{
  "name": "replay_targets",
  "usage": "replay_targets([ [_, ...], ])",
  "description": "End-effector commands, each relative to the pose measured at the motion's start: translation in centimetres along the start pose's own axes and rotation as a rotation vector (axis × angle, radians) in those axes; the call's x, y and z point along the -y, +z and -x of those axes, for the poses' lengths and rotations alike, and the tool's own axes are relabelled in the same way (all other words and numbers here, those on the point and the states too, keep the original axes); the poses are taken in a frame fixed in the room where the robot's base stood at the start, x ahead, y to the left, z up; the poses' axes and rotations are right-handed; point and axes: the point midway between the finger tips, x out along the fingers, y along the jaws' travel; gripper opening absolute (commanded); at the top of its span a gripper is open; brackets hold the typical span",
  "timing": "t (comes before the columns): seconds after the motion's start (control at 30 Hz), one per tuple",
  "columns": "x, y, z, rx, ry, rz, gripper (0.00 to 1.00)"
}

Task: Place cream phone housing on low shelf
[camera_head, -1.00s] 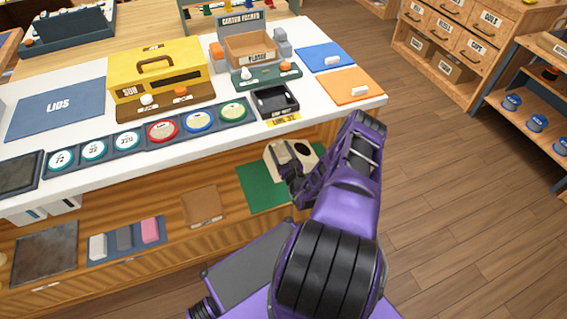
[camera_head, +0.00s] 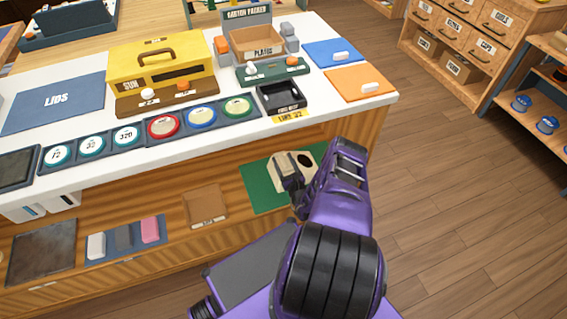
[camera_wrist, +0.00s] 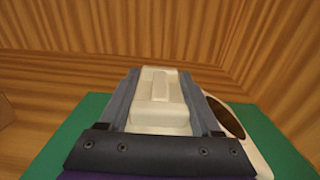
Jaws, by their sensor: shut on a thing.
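The cream phone housing (camera_head: 304,161) is at the low shelf under the counter, over a green mat (camera_head: 256,184). A dark round opening shows on its right side. My gripper (camera_head: 287,172) reaches in from the right and is shut on the housing's raised block. In the wrist view the two fingers (camera_wrist: 161,110) lie along both sides of the cream block (camera_wrist: 160,88), and the housing (camera_wrist: 245,135) extends to the right over the green mat (camera_wrist: 78,125). Whether the housing touches the mat cannot be told. The fingers hide part of it.
The low shelf has wooden walls (camera_wrist: 120,40) behind and beside the housing. A brown tray (camera_head: 206,205) and a blue mat with several small blocks (camera_head: 124,240) lie to the left. The white counter (camera_head: 335,112) overhangs above. Open floor (camera_head: 450,200) lies to the right.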

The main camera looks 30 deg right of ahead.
Motion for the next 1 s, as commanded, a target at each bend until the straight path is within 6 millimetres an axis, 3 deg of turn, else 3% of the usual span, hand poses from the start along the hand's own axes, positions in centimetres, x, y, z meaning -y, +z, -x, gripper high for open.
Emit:
replay_targets([
  [0.33,0.01,-0.24,0.0,0.002,0.0,0.0,0.0],
  [0.37,-0.01,-0.25,0.02,0.0,0.0,0.0,0.7],
  [0.5,0.0,-0.23,0.02,0.0,0.0,0.0,0.95],
  [1.0,0.15,0.09,0.13,0.0,0.002,0.001,0.95],
])
